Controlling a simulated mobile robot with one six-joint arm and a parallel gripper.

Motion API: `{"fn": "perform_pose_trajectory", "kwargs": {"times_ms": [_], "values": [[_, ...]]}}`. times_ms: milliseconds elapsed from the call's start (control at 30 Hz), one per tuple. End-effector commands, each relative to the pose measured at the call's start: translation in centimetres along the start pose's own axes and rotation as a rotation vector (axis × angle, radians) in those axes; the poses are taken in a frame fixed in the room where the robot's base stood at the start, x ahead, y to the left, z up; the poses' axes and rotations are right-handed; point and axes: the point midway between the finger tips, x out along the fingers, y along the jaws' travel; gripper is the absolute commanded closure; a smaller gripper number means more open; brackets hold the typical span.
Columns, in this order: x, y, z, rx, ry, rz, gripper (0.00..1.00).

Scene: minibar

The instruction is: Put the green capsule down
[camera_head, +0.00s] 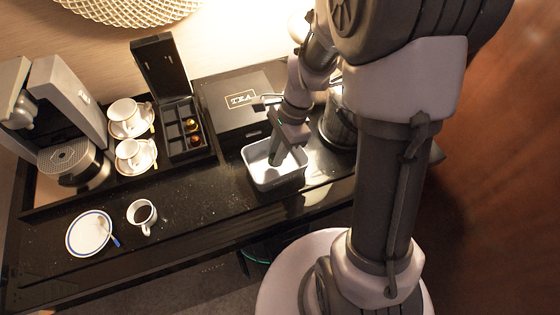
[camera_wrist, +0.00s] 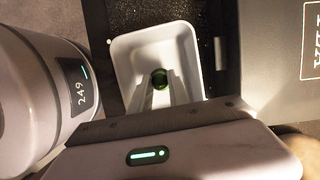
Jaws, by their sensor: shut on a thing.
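The green capsule (camera_wrist: 160,80) shows in the wrist view between the tips of my gripper (camera_wrist: 160,88). A white rectangular bin (camera_wrist: 130,55) lies behind and around it in that view. In the head view my gripper (camera_head: 275,158) points down into the same open bin (camera_head: 270,184), which stands near the front edge of the dark counter. My gripper is shut on the capsule. The capsule is hidden in the head view, and I cannot tell how far it is above the bin floor.
A black TEA box (camera_head: 228,120) stands behind the bin, with a glass kettle (camera_head: 338,128) to its right. An open capsule box (camera_head: 187,138), cups on saucers (camera_head: 138,166) and a coffee machine (camera_head: 75,100) are left.

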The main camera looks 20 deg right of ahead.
Motion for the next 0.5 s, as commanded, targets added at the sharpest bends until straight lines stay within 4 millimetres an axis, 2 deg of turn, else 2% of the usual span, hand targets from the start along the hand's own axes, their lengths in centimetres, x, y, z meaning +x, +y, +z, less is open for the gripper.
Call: {"fn": "perform_pose_trajectory", "kwargs": {"times_ms": [133,467,500], "values": [[3.0,0.0,-0.9,0.001,-0.001,0.002,1.0],[3.3,0.0,-1.0,0.0,0.001,0.0,1.0],[3.3,0.0,-1.0,0.0,0.0,0.0,0.77]]}}
